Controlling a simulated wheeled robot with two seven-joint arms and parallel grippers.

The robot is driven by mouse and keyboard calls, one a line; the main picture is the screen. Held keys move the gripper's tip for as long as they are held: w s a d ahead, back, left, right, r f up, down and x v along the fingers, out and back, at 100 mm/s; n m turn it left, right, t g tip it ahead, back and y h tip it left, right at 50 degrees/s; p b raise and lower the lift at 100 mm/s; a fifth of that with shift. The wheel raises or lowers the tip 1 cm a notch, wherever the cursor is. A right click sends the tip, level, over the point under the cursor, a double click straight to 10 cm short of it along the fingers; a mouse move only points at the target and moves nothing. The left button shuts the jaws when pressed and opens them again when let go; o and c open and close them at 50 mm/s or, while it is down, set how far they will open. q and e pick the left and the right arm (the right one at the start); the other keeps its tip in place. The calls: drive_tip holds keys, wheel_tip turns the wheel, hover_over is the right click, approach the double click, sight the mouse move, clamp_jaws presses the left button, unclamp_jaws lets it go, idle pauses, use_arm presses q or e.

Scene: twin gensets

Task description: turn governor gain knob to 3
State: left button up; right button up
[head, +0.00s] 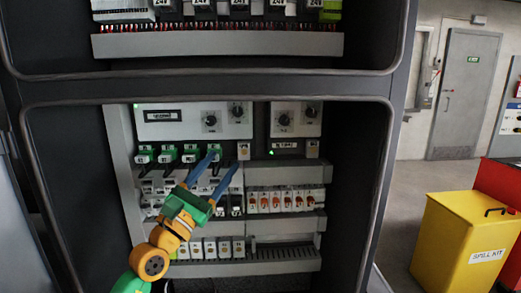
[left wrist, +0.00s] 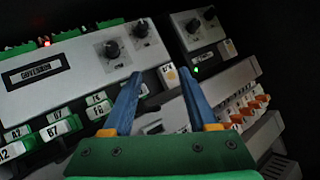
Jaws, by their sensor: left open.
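The governor unit (head: 165,131) is a pale grey module at the upper left of the lower cabinet bay. It has two black knobs, a lower left knob (head: 210,121) and an upper right knob (head: 237,111). In the left wrist view the governor unit (left wrist: 30,97) also carries the lower left knob (left wrist: 111,50) and upper right knob (left wrist: 141,28). The markings are too small to tell which is gain or where they point. My left gripper (head: 224,160) is open and empty, its blue fingers below the knobs in the picture, apart from them. My right gripper is not in view.
A second module (head: 297,132) with two similar knobs sits right of the governor unit. Green terminal blocks (head: 167,155) and orange-switched breakers (head: 285,201) lie below. The dark cabinet frame (head: 210,87) surrounds the bay. A yellow spill kit bin (head: 455,240) stands at right.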

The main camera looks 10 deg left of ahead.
sight(235, 116)
use_arm(q)
drive_tip(key=r+m, duration=0.2)
drive_tip(key=w+r+m+p, duration=0.1)
drive_tip(key=r+m, duration=0.1)
drive_tip(key=r, duration=0.1)
drive_tip(key=r+m+p, duration=0.1)
drive_tip(key=r+m, duration=0.1)
drive_tip(key=r, duration=0.1)
drive_tip(key=shift+w, duration=0.35)
drive_tip(key=p+x, duration=0.2)
drive_tip(key=x, duration=0.1)
drive_tip(key=shift+d, duration=0.15)
drive_tip(key=shift+w+d, duration=0.2)
drive_tip(key=shift+w, duration=0.4)
drive_tip(key=shift+f, duration=0.1)
clamp_jaws()
